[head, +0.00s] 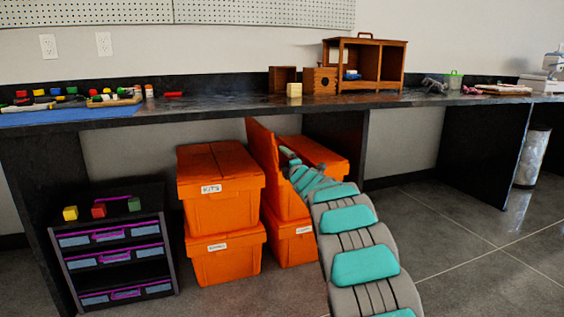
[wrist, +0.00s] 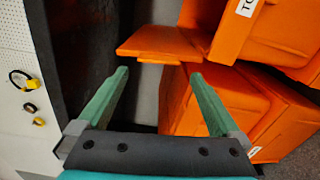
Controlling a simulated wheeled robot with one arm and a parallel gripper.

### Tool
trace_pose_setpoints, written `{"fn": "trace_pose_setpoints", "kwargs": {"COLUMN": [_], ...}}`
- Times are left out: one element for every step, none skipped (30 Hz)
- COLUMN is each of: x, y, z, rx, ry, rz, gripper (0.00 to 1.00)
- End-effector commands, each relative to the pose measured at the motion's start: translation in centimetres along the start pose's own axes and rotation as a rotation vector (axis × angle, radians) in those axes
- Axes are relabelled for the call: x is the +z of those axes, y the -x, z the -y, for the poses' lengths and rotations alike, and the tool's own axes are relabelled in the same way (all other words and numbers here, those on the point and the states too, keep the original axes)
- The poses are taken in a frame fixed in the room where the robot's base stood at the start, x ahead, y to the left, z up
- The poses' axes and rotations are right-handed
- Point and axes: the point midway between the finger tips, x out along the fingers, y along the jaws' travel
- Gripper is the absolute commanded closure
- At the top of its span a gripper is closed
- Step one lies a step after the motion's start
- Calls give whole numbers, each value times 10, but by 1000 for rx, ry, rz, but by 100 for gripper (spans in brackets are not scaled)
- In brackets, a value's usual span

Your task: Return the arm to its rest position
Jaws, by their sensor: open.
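My arm reaches out from the bottom right of the head view toward the orange bins under the counter. My gripper (head: 290,157) is at its far end, in front of the right-hand bin stack and close to an upright orange panel (head: 259,145), perhaps a raised lid. In the wrist view my gripper (wrist: 158,76) shows two green fingers spread apart with nothing between them. An orange slab (wrist: 160,42) lies just beyond the fingertips. An orange bin (wrist: 225,105) is beside the right finger; I cannot tell whether they touch.
The black counter (head: 230,108) runs above the arm. A left bin stack (head: 222,205) and a drawer unit (head: 115,250) with small blocks on top stand at left. A wooden cabinet (head: 385,65) sits on the counter. The floor (head: 480,235) at right is clear.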

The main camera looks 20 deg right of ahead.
Motion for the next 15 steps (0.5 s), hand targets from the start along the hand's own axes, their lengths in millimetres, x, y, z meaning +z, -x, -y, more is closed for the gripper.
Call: {"fn": "trace_pose_setpoints", "kwargs": {"x": [0, 0, 0, 0, 0, 0, 0, 0, 0, 0, 0, 0, 0, 0, 0], "y": [3, 4, 5, 6, 6, 7, 7, 7, 7, 7, 7, 7, 7, 7, 7], "z": [-1, -2, -2, -2, -2, -1, -1, -1, -1, -1, -1, -1, -1, -1, -1], "rx": [1, 2, 3, 3, 3, 3, 3, 3, 3, 3, 3, 3, 3, 2, 2], "ry": [0, 0, 0, 0, 1, 1, 1, 1, 1, 1, 1, 0, 0, 0, 0], "rz": [1, 1, 1, 1, 1, 1, 0, 0, 0, 0, 0, 0, 0, 0, 0], "gripper": [0, 0, 0, 0, 0, 0, 0, 0, 0, 0, 0, 0, 0, 0, 0]}}
